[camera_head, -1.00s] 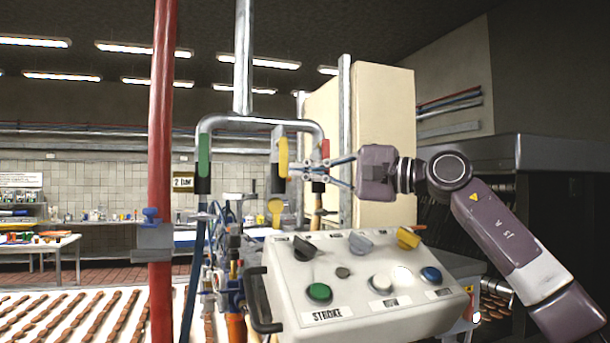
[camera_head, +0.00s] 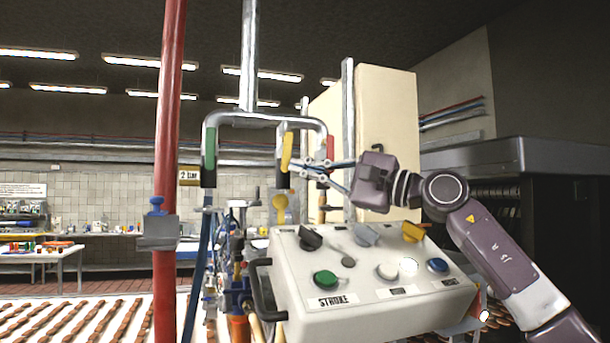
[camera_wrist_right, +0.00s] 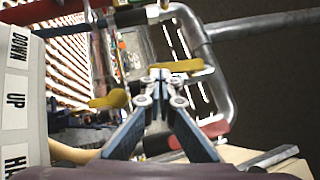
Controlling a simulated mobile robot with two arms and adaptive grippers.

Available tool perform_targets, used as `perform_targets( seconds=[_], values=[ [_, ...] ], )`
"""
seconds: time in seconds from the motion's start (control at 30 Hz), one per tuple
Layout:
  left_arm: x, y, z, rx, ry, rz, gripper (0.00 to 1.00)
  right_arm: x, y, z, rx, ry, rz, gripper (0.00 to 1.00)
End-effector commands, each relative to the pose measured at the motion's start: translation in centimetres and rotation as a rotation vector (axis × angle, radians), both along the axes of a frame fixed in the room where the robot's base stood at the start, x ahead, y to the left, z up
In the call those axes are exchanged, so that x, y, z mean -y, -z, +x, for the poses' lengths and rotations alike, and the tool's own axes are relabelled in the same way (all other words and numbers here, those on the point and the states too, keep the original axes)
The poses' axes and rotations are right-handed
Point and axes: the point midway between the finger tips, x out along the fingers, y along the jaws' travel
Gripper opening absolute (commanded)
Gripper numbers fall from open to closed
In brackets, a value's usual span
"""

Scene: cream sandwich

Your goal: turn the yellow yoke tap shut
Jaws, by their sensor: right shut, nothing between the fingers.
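The yellow yoke tap (camera_head: 287,150) is a lever on the middle branch of the grey pipe yoke (camera_head: 262,120). It stands nearly upright, its top leaning slightly right. In the right wrist view the yellow tap (camera_wrist_right: 184,66) lies just beyond the fingertips. My right gripper (camera_head: 292,165) comes in from the right with its fingers shut and empty, tips right beside the lever's lower part. In the wrist view the gripper tips (camera_wrist_right: 160,76) appear at or very near the lever; I cannot tell whether they touch. My left gripper is out of view.
A green tap (camera_head: 210,148) is on the yoke's left branch and a red tap (camera_head: 330,147) on its right, close to my fingers. A control box (camera_head: 365,300) with buttons and switches stands below. A red pipe (camera_head: 168,130) rises at left.

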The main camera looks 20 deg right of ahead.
Motion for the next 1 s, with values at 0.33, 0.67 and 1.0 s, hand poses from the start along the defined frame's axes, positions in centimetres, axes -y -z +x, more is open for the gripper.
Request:
perform_targets(
  seconds=[0.33,0.67,1.0],
  values=[
    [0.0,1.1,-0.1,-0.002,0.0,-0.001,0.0,-0.2,0.2,0.0,-0.002,-0.002,0.087,0.0],
    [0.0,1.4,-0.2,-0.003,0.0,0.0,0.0,-0.5,0.3,0.0,-0.004,-0.002,0.085,0.0],
    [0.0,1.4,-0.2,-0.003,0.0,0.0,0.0,-0.6,0.3,0.0,-0.004,-0.002,0.083,0.0]
  ],
)
